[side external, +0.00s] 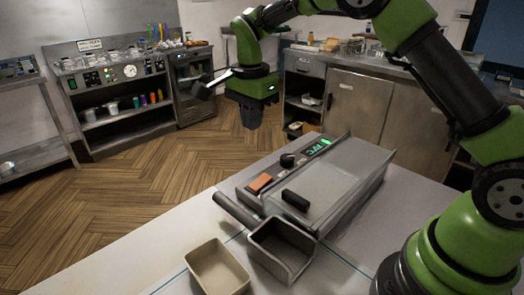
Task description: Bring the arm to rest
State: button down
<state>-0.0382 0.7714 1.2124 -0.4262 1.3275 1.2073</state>
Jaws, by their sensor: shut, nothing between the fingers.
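My gripper (251,120) hangs at the end of my green and black arm, pointing down in the air beyond the far left end of the fryer (350,190). It is shut, with nothing held in it. It is clear of the fryer and the table below.
The fryer has a black knob, a green display and an orange switch (260,182). A dark-handled basket (283,250) stands at its near side, beside a beige tray (217,268) on the white table (110,262). Metal counters and shelves (112,95) stand behind, across open wooden floor.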

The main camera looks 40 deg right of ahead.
jog(key=s+r+n+t, duration=0.2)
jog(key=s+r+n, duration=0.2)
jog(key=s+r, duration=0.3)
jog(key=s+a+r+n+t+y, duration=0.1)
jog(key=s+n, duration=0.3)
jog(key=s, duration=0.5)
jog(key=s+a+r+n+t+y, duration=0.1)
jog(key=s+r+n+t, duration=0.2)
jog(key=s, duration=0.6)
jog(key=shift+s+r+n+t, duration=0.25)
jog(key=shift+r+n+t, duration=0.15)
jog(key=shift+n, duration=0.8)
